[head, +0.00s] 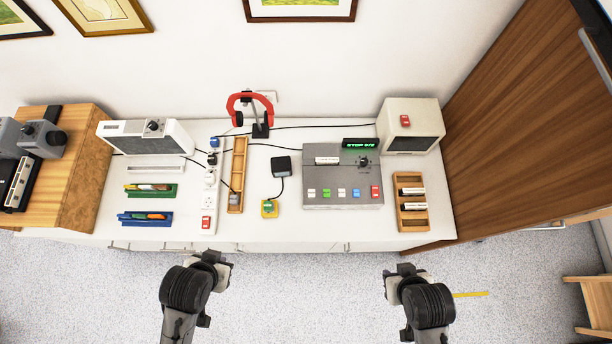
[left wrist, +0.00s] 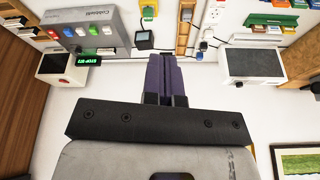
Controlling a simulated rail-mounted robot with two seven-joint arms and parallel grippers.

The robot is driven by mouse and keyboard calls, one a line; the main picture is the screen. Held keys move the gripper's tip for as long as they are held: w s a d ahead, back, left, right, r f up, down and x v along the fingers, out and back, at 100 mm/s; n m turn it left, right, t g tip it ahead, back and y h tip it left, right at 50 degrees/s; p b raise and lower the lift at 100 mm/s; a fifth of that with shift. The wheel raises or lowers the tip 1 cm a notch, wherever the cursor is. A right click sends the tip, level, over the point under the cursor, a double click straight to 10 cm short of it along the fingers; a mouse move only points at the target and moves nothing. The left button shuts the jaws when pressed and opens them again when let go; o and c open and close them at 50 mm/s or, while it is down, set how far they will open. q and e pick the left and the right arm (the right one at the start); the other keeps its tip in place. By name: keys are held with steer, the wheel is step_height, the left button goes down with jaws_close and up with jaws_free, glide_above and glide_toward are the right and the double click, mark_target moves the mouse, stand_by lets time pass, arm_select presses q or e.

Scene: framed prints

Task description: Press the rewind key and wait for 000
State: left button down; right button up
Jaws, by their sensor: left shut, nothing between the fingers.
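A grey tape deck (head: 325,165) stands right of centre on the white counter. I cannot read which one is rewind. A small display (head: 360,143) glows green with "STOP" and digits too small to read surely; it also shows in the left wrist view (left wrist: 88,59). My left gripper (head: 222,268) is in front of the counter, its purple fingers (left wrist: 167,78) shut and empty, away from the keys. My right gripper (head: 393,282) is in front too; its fingers are unclear.
A wooden tray (head: 411,208) with white pieces lies right of the deck. A yellow box (head: 269,208) and a long wooden tray (head: 237,170) lie left.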

arm_select(q)
steer(key=w+d+f+m+h+b, duration=0.1)
steer(key=w+d+f+h+b, duration=0.2)
steer(key=w, duration=0.7)
steer(key=w+d+f+m+h+b, duration=0.1)
steer(key=w+d+f+h+b, duration=0.1)
steer(key=w+d+f+b, duration=0.6)
steer(key=w+d+f+m+g+h+b, duration=0.1)
steer(key=w+d+f+m+h+b, duration=0.1)
steer(key=w+d+f+b, duration=0.3)
steer(key=w+d+f+h, duration=0.1)
steer(key=w+d+f, duration=0.2)
steer(key=w+d, duration=0.2)
steer(key=shift+w+d+f+h, duration=0.15)
steer(key=shift+w+f+h, duration=0.15)
steer(key=shift+w, duration=0.7)
steer(key=shift+f+b, duration=0.1)
steer(key=shift+b, duration=0.2)
steer(key=b, duration=0.7)
glide_above(311, 192)
step_height(311, 192, down, 7)
steer(key=shift+w+f+b, duration=0.1)
steer(key=shift+f+b, duration=0.35)
steer(key=shift+f, duration=0.3)
